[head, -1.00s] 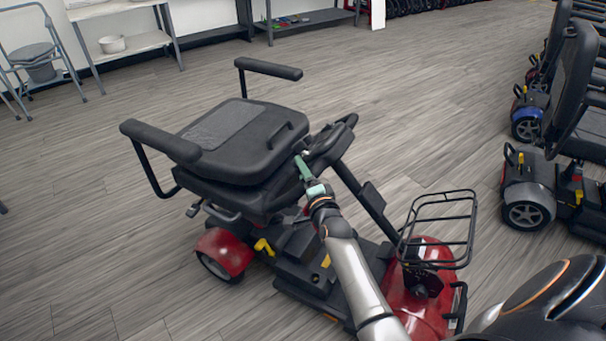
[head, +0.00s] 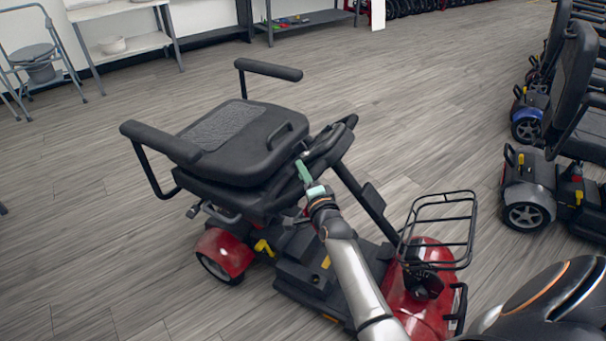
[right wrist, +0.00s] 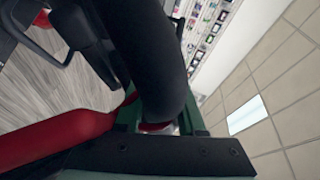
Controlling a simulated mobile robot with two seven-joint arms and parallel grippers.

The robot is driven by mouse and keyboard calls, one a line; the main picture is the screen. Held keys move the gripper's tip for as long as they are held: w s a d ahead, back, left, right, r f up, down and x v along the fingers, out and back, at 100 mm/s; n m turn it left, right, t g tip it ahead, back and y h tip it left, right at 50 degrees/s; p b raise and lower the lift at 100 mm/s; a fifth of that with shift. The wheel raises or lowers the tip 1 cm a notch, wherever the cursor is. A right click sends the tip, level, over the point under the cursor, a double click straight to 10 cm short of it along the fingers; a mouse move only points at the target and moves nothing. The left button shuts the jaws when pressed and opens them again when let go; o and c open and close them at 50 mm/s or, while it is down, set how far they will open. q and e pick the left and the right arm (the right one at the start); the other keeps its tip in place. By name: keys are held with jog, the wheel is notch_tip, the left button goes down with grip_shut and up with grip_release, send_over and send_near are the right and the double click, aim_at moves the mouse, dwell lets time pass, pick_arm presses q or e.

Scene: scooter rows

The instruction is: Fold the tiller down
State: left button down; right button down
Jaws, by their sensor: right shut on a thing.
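The red and black scooter stands in the middle of the head view, its seat (head: 238,140) with the backrest folded down flat. The tiller (head: 362,190) leans back from the red front end (head: 422,295) toward the seat, and its handlebar head (head: 328,142) is close to the seat's right edge. My right gripper (head: 306,172), with green fingers, is shut on the handlebar. The right wrist view shows a thick black curved grip (right wrist: 160,60) between the green fingers (right wrist: 165,120). My left gripper is not in view.
A wire basket (head: 440,230) sits above the scooter's front. More scooters (head: 545,190) stand along the right. Shelves (head: 120,40) and a commode chair (head: 40,65) stand at the back left. The floor (head: 420,110) between is clear.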

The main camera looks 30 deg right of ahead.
dwell(0.7)
jog(key=s+r+p, duration=0.1)
jog(key=d+r+p, duration=0.1)
jog(key=p, duration=0.1)
jog(key=shift+s+r, duration=0.15)
jog(key=shift+s, duration=0.2)
jog(key=shift+s+d, duration=0.1)
jog(key=c, duration=0.5)
grip_release()
